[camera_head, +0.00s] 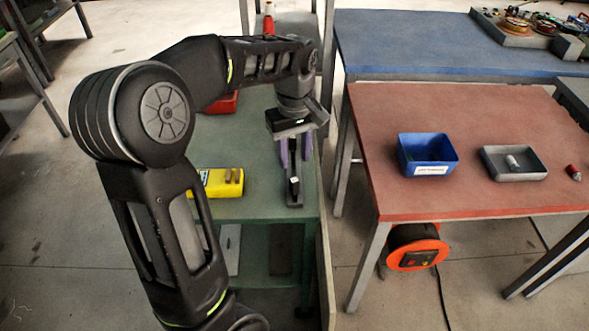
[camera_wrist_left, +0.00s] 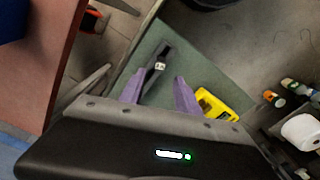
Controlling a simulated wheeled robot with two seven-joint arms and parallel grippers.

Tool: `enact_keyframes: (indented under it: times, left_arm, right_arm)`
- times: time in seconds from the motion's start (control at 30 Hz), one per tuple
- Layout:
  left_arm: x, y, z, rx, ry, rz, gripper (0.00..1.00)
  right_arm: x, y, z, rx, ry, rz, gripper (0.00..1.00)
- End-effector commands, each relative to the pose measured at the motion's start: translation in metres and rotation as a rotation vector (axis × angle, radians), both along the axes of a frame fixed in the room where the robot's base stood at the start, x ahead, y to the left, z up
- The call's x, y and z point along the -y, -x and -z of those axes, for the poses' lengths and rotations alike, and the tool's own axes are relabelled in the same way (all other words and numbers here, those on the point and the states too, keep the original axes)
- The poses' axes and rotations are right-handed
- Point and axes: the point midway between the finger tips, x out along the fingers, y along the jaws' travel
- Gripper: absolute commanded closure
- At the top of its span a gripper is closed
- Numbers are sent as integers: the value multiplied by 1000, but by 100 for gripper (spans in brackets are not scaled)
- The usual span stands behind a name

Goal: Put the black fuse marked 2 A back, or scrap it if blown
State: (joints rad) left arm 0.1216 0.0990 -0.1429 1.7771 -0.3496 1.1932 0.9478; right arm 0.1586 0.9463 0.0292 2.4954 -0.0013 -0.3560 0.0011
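My left gripper (camera_head: 294,150) is above the green table (camera_head: 262,130), pointing down. Its two purple fingers are apart, and they also show in the left wrist view (camera_wrist_left: 158,92) with nothing visibly clamped between them. A long black piece with a small white mark (camera_head: 294,192) is on the table just below the fingers. It shows beyond the fingertips in the left wrist view (camera_wrist_left: 155,67). I cannot read the mark or tell whether this is the 2 A fuse or its holder. My right gripper is in neither view.
A yellow device (camera_head: 224,183) lies left of the black piece, and a red bin (camera_head: 220,104) stands behind. On the red table (camera_head: 440,200) are a labelled blue bin (camera_head: 428,154), a grey tray (camera_head: 515,174) holding a pale cylinder, and a red-topped piece (camera_head: 574,172).

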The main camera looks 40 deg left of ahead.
Motion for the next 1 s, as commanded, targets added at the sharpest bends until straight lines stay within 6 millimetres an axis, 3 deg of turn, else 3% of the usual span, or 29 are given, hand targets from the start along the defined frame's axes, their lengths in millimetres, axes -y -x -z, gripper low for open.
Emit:
enact_keyframes:
  times: [0.1, 0.3, 1.0]
  left_arm:
    - [0, -1, -24, 4, 0, 1, 61]
    - [0, 0, -43, 0, 0, 1, 61]
    - [0, 0, -44, 0, 1, 0, 61]
  right_arm:
    - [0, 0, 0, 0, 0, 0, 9]
    - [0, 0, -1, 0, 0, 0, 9]
    - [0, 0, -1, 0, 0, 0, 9]
